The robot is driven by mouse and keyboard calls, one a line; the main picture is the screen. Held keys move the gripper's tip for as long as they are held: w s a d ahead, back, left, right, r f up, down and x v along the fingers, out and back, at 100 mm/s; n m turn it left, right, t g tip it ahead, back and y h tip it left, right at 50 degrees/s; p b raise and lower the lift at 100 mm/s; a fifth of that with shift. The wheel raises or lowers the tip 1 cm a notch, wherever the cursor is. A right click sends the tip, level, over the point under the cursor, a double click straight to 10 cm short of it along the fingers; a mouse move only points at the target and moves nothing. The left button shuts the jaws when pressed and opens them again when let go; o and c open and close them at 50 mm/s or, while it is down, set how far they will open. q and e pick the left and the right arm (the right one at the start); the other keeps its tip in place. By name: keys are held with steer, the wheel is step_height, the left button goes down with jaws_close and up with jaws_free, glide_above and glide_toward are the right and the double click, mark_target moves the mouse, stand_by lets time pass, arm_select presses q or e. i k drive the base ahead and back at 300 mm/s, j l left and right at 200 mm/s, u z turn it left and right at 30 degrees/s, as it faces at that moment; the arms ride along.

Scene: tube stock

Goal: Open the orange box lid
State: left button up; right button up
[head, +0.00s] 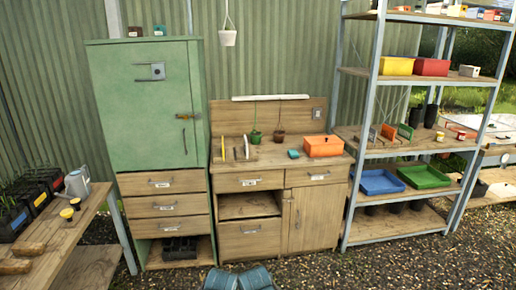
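The orange box (324,147) sits on the right part of the wooden workbench top (272,158), close to the right end. Its top looks flat and covered, so the lid appears closed, though the box is small in the head view. Neither of my grippers is in view.
A small teal item (293,154) lies just left of the box. A green cabinet (150,110) is to the left, and a metal shelf rack with a blue tray (377,182) is to the right. Gravel floor (330,270) lies in front.

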mark_target(330, 140)
steer(key=i+z, duration=0.4)
steer(key=i, duration=0.85)
steer(key=i+l+u, duration=0.35)
steer(key=l, duration=0.25)
steer(key=i+l+u, duration=0.15)
steer(key=i+l, duration=0.15)
steer(key=i+l+u, duration=0.2)
steer(key=l, duration=0.2)
steer(key=i+l+u, duration=0.15)
steer(key=l, duration=0.25)
